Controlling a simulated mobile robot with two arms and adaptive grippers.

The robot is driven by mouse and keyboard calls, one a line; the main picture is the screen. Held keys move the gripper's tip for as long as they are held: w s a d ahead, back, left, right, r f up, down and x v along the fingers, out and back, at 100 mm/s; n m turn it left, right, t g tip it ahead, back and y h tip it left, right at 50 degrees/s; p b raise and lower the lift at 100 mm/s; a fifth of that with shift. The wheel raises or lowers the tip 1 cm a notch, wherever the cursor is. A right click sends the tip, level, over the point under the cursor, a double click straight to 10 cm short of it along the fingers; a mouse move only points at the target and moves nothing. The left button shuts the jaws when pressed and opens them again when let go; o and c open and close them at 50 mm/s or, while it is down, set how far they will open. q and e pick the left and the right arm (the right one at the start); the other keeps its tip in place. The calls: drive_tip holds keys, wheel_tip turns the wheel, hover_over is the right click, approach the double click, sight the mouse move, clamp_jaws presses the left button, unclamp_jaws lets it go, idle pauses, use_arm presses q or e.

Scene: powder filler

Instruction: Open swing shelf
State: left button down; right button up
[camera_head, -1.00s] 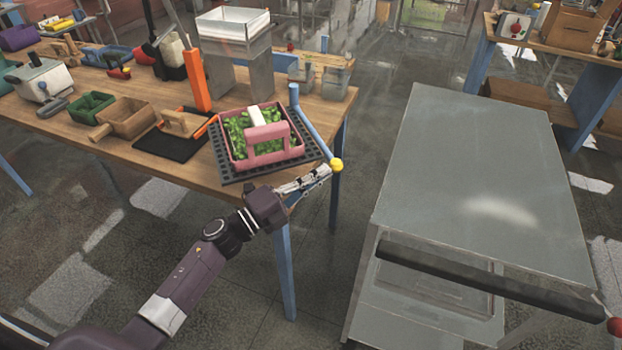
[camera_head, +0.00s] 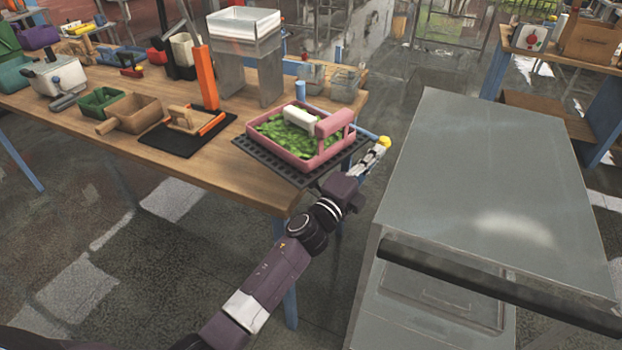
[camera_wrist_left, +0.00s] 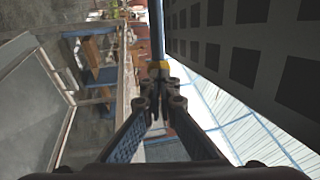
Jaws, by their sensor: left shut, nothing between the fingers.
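The swing shelf is a black perforated tray (camera_head: 262,164) at the right end of the wooden table, turned at an angle and jutting past its edge. It carries a pink basket (camera_head: 284,152) of green pieces. A blue rod (camera_head: 364,134) with a yellow knob (camera_head: 384,142) runs along its far right side. My left gripper (camera_head: 378,154) is shut and empty, its tips at the knob. The left wrist view shows the closed fingertips (camera_wrist_left: 159,82) against or just behind the yellow end (camera_wrist_left: 158,65) of the rod; contact is unclear. The shelf's perforated surface (camera_wrist_left: 240,60) is beside them.
A grey cart (camera_head: 490,190) with a black bar (camera_head: 480,275) stands close on the right of my left gripper. The wooden table (camera_head: 200,165) holds a black mat (camera_head: 170,140), an orange post (camera_head: 205,80) and several containers. A narrow floor gap separates table and cart.

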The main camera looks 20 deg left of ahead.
use_arm(q)
drive_tip(key=shift+w+d+n+t+y+b, duration=0.15)
drive_tip(key=shift+w+d+n+y+b, duration=0.15)
drive_tip(key=shift+w+d+y+b, duration=0.3)
drive_tip(key=shift+w+d+n+t+y+b, duration=0.15)
drive_tip(key=shift+w+d+n+y+b, duration=0.15)
drive_tip(key=shift+w+y+b, duration=0.35)
drive_tip(key=shift+w, duration=0.15)
